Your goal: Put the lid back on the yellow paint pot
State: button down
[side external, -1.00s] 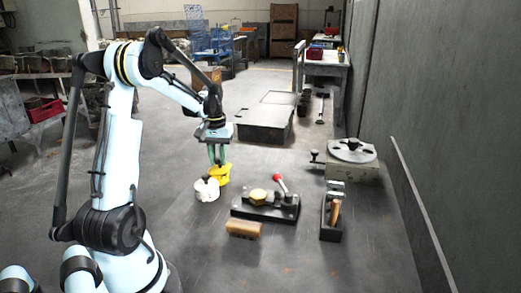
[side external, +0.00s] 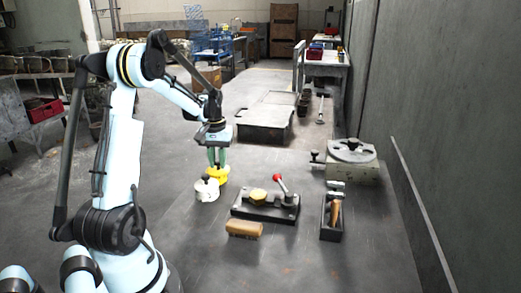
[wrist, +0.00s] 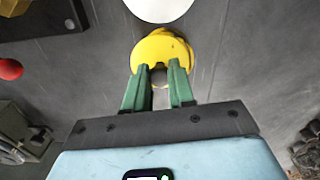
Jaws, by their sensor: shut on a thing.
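My gripper (side external: 217,158) points down with its green fingers shut on the yellow lid, a round disc that fills the middle of the wrist view (wrist: 160,54). The yellow paint pot (side external: 215,178) is directly below the fingers in the side view, behind the white pot. In the wrist view the lid hides most of it, with yellow edges showing past the disc. I cannot tell whether the lid is seated or just above the rim.
A white pot (side external: 206,191) stands close beside the yellow pot, almost touching it. To the right are a black fixture (side external: 268,208) with a yellow hexagonal piece and red-knobbed lever, a wooden brush (side external: 244,230), a black tray (side external: 331,220) and a round-topped device (side external: 352,160).

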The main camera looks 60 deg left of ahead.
jog(key=shift+s+a+r, duration=0.2)
jog(key=shift+s+a, duration=0.15)
jog(key=shift+r, duration=0.15)
dwell(0.8)
jog(key=shift+f, duration=0.2)
dwell(0.9)
jog(key=shift+c, duration=2)
grip_release()
jog(key=shift+r, duration=3.5)
